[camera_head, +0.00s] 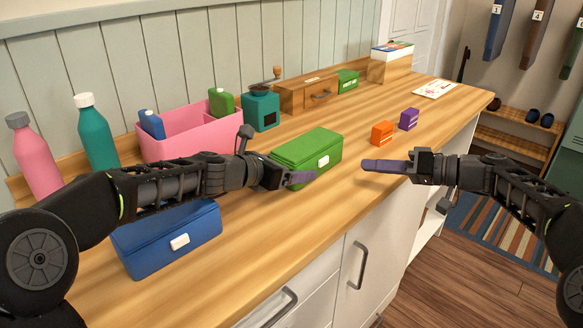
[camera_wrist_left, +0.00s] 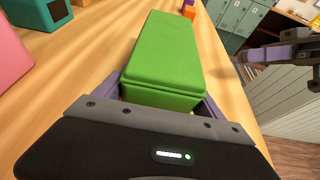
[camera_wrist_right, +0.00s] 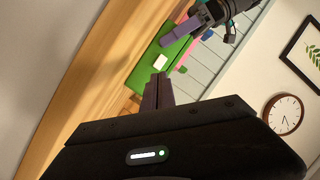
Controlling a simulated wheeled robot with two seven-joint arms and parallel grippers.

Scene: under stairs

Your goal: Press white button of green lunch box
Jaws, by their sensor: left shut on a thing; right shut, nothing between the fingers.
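The green lunch box (camera_head: 306,151) sits closed on the wooden counter, with its white button (camera_head: 323,161) on the front face. My left gripper (camera_head: 290,178) is shut on the near end of the box; in the left wrist view its fingers lie on both sides of the green lunch box (camera_wrist_left: 165,60). My right gripper (camera_head: 384,166) is shut and empty, in front and to the right of the box, apart from it and pointing towards it. In the right wrist view the white button (camera_wrist_right: 160,62) shows beyond the right gripper's closed fingers (camera_wrist_right: 157,92).
A blue lunch box (camera_head: 165,236) stands at the counter's front left. Behind are a pink organizer (camera_head: 180,138), a teal grinder (camera_head: 261,108) and two bottles. Orange (camera_head: 381,133) and purple (camera_head: 408,119) small boxes stand to the right. The counter's front edge runs below my right gripper.

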